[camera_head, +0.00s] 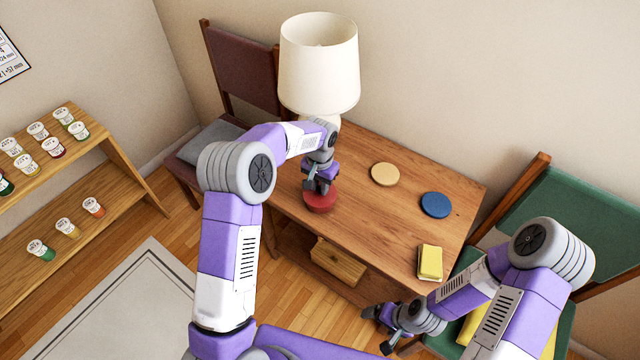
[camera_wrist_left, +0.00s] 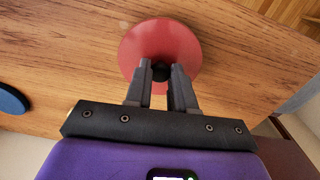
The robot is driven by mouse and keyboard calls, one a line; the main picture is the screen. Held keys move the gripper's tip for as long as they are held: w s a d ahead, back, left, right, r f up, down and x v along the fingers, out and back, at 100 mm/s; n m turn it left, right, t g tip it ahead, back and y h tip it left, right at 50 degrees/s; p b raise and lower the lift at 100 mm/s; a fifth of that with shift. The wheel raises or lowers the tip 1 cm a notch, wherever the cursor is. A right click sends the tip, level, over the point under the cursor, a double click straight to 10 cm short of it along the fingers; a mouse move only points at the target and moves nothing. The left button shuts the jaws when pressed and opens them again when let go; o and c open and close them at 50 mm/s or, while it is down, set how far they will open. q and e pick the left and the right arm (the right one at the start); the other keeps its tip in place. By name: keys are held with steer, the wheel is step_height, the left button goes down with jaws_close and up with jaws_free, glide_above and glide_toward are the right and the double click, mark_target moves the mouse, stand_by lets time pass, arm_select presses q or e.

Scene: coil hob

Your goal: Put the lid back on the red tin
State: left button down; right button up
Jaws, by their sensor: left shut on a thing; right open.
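A round red lid (camera_wrist_left: 160,45) with a small black knob (camera_wrist_left: 160,72) is under my left gripper. My left gripper (camera_wrist_left: 160,80) is shut on the knob, one finger on each side. In the head view the left gripper (camera_head: 321,188) points down at a round red shape (camera_head: 320,198) at the table's front left. The red shape shows some height there, but the gripper covers part of it. I cannot tell lid from tin there, or whether they touch. My right gripper (camera_head: 376,328) is open and empty, in front of the table's right part.
On the wooden table (camera_head: 365,225) lie a tan disc (camera_head: 385,174), a blue disc (camera_head: 435,205) and a yellow block-like item (camera_head: 430,262). A lamp (camera_head: 319,65) stands behind my left gripper. The table's middle is clear. Chairs flank it; a shelf (camera_head: 60,165) holds several small jars.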

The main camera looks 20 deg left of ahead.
stand_by(0.3)
arm_select(q)
steer(key=shift+c, duration=2)
jaws_free()
steer(key=shift+r+p, duration=2.75)
steer(key=shift+r, duration=0.8)
steer(key=shift+c, duration=0.4)
jaws_close()
steer(key=shift+f, duration=0.2)
